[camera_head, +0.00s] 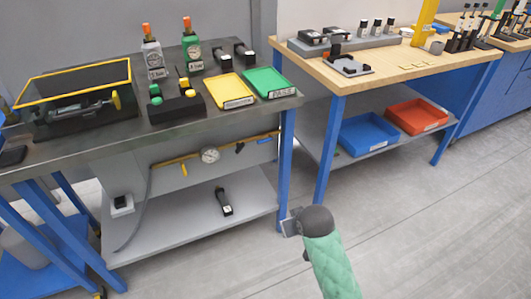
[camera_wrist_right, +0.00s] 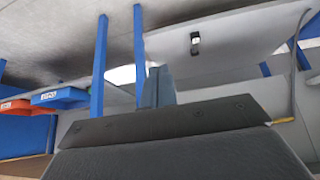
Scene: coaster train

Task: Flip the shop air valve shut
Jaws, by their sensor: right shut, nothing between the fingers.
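A yellow air pipe (camera_head: 168,162) runs along the panel under the left bench, with a round white gauge (camera_head: 209,155) on it. A small yellow piece (camera_head: 184,169) hangs below the pipe left of the gauge. A small dark piece (camera_head: 239,147) and a blue piece (camera_head: 265,140) sit right of it. I cannot tell for sure which is the valve lever, or its position. My right gripper (camera_head: 288,228) is shut and empty, in front of the bench's right leg, apart from the pipe. Its fingers also show in the right wrist view (camera_wrist_right: 158,86). My left gripper is not in view.
A grey lower shelf (camera_head: 170,222) below the pipe holds a black tool (camera_head: 223,202). A dark hose (camera_head: 147,205) hangs from the pipe's left end. A blue bench leg (camera_head: 286,170) stands between my right gripper and the pipe. The floor at the right is clear.

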